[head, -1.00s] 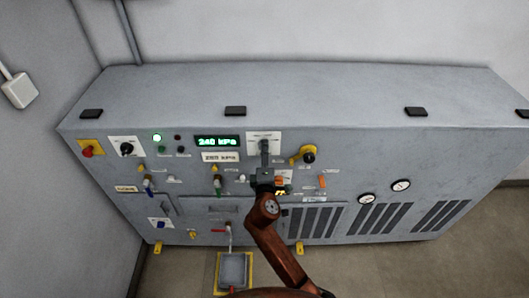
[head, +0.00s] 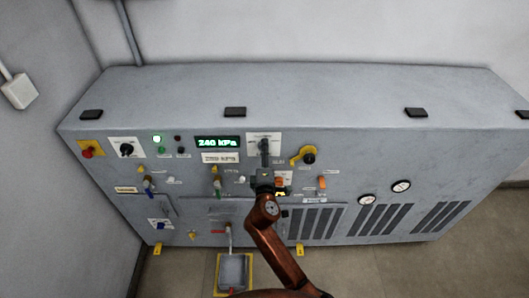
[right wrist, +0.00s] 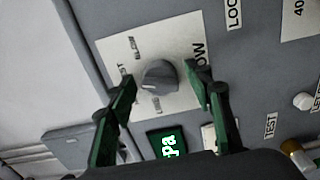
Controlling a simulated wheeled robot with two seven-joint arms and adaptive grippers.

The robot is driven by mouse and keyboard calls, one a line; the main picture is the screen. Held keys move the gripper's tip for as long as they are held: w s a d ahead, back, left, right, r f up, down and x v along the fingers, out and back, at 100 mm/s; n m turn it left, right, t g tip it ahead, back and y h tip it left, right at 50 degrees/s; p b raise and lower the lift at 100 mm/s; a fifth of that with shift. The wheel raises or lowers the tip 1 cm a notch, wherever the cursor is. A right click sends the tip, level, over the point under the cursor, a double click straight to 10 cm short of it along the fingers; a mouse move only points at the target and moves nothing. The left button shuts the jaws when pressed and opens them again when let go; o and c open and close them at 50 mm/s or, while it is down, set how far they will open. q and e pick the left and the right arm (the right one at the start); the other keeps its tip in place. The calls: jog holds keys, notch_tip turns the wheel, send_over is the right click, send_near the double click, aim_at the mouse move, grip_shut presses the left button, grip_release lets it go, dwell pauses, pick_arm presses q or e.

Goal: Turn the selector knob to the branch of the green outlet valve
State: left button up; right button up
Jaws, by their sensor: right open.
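The selector knob (right wrist: 160,78) is a grey round knob with a pale pointer mark on a white labelled plate (right wrist: 118,62). In the head view the plate (head: 253,137) is on the panel's upper part, and my gripper hides the knob. My right gripper (right wrist: 159,77) is open, with its green fingers on either side of the knob; I cannot tell whether they touch it. In the head view it (head: 264,155) is in front of the plate. A valve with green at its lower end (head: 217,187) is lower left of it. My left gripper is not in view.
A green-lit display (head: 218,142) reading 240 kPa is left of the plate. A yellow-based black knob (head: 308,157) is close on the right. The cabinet (head: 300,90) stands against the wall.

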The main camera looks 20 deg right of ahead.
jog(key=shift+s, duration=0.1)
jog(key=v, duration=1.2)
